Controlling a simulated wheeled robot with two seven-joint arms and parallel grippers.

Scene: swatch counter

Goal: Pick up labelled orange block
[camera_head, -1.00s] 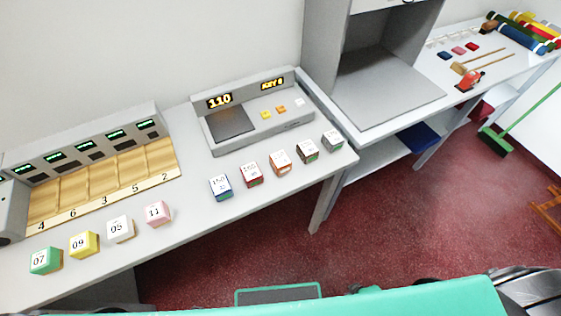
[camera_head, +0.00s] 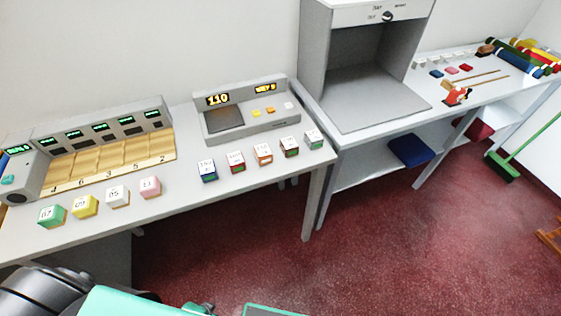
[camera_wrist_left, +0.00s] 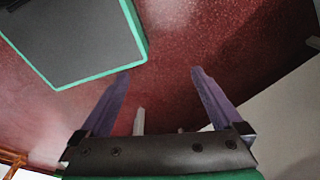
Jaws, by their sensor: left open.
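The orange block (camera_head: 263,154) with a white labelled top sits on the grey counter, in the middle of a row. A blue block (camera_head: 207,171) and a red block (camera_head: 236,162) stand to its left; a dark green and red block (camera_head: 289,147) and a grey-green block (camera_head: 313,139) stand to its right. The labels are too small to read surely. In the left wrist view my left gripper (camera_wrist_left: 160,85) is open and empty, over the red floor, far from the blocks. My right gripper is not in view.
Behind the row stands a console (camera_head: 240,113) with an orange display. Green, yellow, white and pink blocks (camera_head: 150,187) stand at left before a slotted rack (camera_head: 105,158). A grey open-fronted cabinet (camera_head: 370,75) stands right. The red floor (camera_head: 400,240) in front is clear.

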